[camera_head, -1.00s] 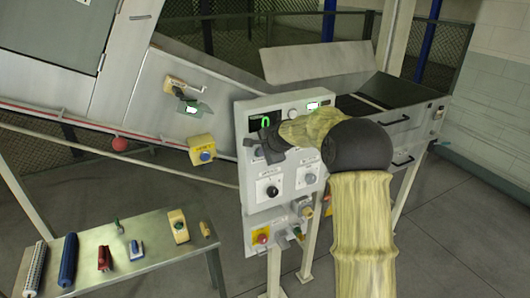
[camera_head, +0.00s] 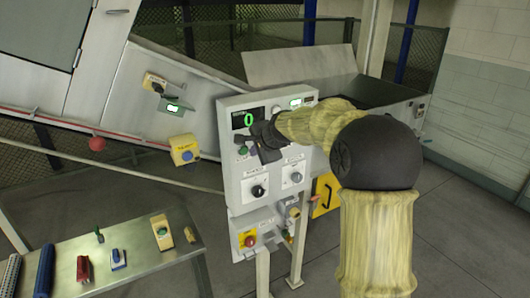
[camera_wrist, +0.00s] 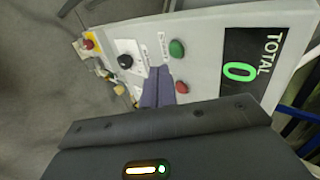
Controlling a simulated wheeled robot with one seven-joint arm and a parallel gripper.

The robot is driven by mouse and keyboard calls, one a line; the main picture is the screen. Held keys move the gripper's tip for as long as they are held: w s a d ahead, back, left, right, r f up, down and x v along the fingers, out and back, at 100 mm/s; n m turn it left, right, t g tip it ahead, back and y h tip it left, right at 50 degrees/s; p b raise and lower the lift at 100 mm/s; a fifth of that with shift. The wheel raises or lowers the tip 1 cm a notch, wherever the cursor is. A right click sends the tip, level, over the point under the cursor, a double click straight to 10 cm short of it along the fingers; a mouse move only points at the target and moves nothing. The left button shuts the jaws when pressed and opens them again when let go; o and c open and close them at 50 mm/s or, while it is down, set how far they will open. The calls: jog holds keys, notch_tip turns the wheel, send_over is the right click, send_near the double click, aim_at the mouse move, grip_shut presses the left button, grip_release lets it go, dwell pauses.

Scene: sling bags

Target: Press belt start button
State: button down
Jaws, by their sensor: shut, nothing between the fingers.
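A grey control panel (camera_head: 232,185) stands in the middle of the head view. Its green button (camera_head: 243,150) shows just left of my gripper (camera_head: 264,148). In the wrist view the green button (camera_wrist: 177,48) and a red button (camera_wrist: 182,87) sit beside the display (camera_wrist: 248,62), which reads TOTAL and 0. My gripper (camera_wrist: 158,74) is shut and empty, in front of the panel. In the wrist view its tips appear beside the two buttons, apart from the green one. I cannot tell the gap to the panel face. The button labels are not legible.
A black knob (camera_head: 258,191) and a grey knob (camera_head: 296,177) sit lower on the panel. Below is a red stop button on a yellow base (camera_head: 249,240). A bench (camera_head: 150,269) with several tools stands at left. A conveyor (camera_head: 200,80) runs behind.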

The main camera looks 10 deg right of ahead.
jog(key=v, duration=0.3)
jog(key=d+b+v, duration=0.1)
jog(key=v, duration=0.1)
jog(key=shift+s+d+r, duration=0.1)
jog(key=shift+s+r, duration=0.05)
jog(key=shift+r, duration=0.05)
jog(key=shift+a, duration=0.25)
jog(key=shift+s+d, duration=0.1)
jog(key=shift+s, duration=0.05)
jog(key=s+f+n+g+h, duration=0.1)
jog(key=s+f+n+g, duration=0.2)
jog(key=s+f+n, duration=0.4)
jog(key=s+d+f+n+g+h, duration=0.1)
jog(key=s+f+n, duration=0.6)
jog(key=s+f, duration=0.7)
jog(key=s+g+h, duration=0.1)
jog(key=s+g, duration=0.1)
jog(key=s, duration=0.6)
jog(key=shift+s+f, duration=0.3)
